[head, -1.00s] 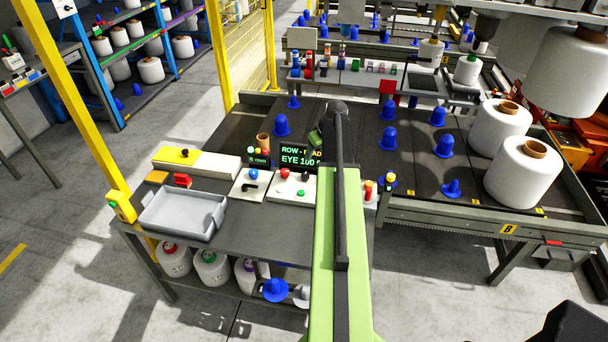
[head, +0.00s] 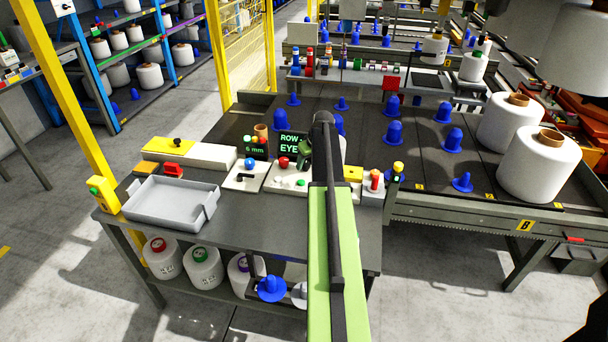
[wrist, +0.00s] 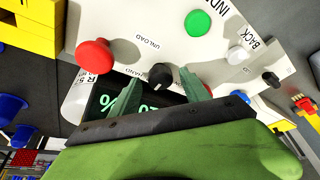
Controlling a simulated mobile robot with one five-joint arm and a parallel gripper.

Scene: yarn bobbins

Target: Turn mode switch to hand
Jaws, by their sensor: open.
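The mode switch (wrist: 161,76) is a small black knob with a pale pointer mark on a white panel (wrist: 125,30) in the wrist view. The words UNLOAD and HAND are printed beside it. My gripper (wrist: 163,86) is open, with one green finger on each side of the knob. I cannot tell whether the fingers touch it. In the head view my gripper (head: 305,152) is over the back of the white control panel (head: 275,184), and my arm and gripper hide the knob.
A red button (wrist: 94,56), a green button (wrist: 197,24) and a white button (wrist: 237,55) stand on the same panel. A dark display (head: 290,143) is behind it. A grey tray (head: 172,205) sits left on the table. Blue cones stand on the belts behind.

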